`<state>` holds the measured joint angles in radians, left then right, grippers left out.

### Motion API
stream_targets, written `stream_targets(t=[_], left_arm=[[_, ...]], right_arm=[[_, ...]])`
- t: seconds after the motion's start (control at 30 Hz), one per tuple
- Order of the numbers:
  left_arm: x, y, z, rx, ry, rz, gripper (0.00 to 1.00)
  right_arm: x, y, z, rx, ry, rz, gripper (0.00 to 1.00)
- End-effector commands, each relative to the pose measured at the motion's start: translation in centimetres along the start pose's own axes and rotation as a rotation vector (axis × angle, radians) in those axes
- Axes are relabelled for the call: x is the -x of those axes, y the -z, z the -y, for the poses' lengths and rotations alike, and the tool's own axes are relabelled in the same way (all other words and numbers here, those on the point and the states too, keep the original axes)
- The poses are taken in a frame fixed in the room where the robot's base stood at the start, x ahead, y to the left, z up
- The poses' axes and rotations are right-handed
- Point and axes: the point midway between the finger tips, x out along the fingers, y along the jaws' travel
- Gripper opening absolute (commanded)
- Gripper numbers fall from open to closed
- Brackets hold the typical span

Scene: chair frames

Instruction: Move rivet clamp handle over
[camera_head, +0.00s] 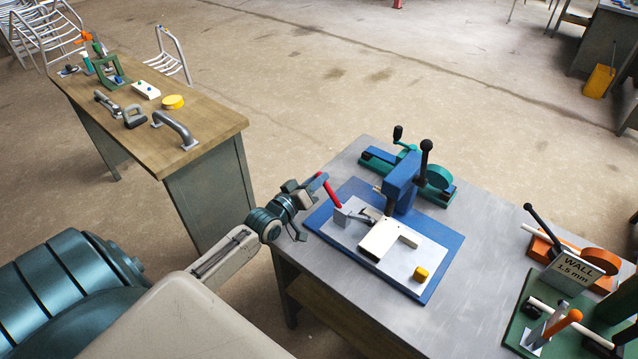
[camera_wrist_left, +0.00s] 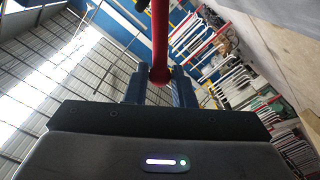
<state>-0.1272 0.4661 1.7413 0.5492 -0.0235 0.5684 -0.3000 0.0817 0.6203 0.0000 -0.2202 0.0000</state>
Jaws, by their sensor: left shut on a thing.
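The rivet clamp has a red handle (camera_head: 329,190) tilted up and left from a grey metal clamp body (camera_head: 357,216). The clamp sits on a white plate (camera_head: 398,262) on a blue base (camera_head: 446,251) at the left of the grey table. My left gripper (camera_head: 314,183) is at the upper end of the red handle. In the left wrist view, the red handle (camera_wrist_left: 160,42) comes down between the two dark fingers of my left gripper (camera_wrist_left: 160,88), which is shut on it. The fingers partly hide the handle's end in the head view. My right gripper is not in view.
A blue press (camera_head: 401,183) with a black-knobbed lever stands just behind the clamp. A teal tool (camera_head: 438,176) lies behind it. A yellow knob (camera_head: 421,274) is on the plate. A green fixture with a "WALL 1.5 mm" sign (camera_head: 577,276) stands at right. The table's front middle is clear.

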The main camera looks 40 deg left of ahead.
Motion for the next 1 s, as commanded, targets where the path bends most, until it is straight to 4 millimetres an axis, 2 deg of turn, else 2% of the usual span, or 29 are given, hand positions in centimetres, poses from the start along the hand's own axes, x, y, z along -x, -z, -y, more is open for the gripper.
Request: stream_targets(t=[0.03, 0.2, 0.63, 1.0], left_arm=[[0.1, -0.4, 0.7, -0.003, 0.003, 0.003, 0.10], [0.1, -0.5, 1.6, -0.002, 0.003, 0.003, 0.10], [0.1, -0.5, 1.9, -0.002, 0.002, 0.003, 0.10], [0.1, -1.6, 4.2, -0.002, 0.003, 0.004, 0.10]], right_arm=[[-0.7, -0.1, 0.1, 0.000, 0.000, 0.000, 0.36], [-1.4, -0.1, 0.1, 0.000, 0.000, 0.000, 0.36], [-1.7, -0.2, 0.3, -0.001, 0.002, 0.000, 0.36], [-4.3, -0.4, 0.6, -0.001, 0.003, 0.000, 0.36]])
